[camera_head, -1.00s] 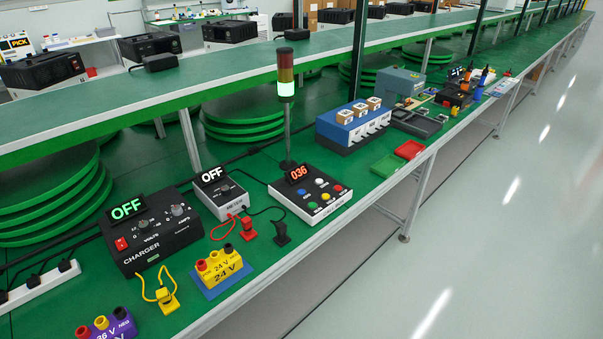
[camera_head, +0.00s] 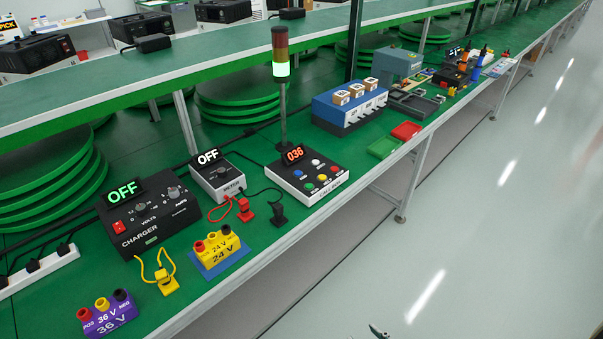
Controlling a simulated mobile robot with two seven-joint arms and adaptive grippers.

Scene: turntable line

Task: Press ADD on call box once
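The button labels are too small to read. A small tip, apparently of my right gripper (camera_head: 379,331), shows at the bottom edge over the floor, well away from the box. My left gripper is out of view.
A signal tower (camera_head: 280,70) lit green stands behind the call box. A meter (camera_head: 218,178), a charger (camera_head: 148,222), both showing OFF, and 24 V (camera_head: 219,249) and 36 V (camera_head: 108,316) blocks sit left. Green (camera_head: 384,147) and red (camera_head: 406,131) trays lie right. The aisle is clear.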

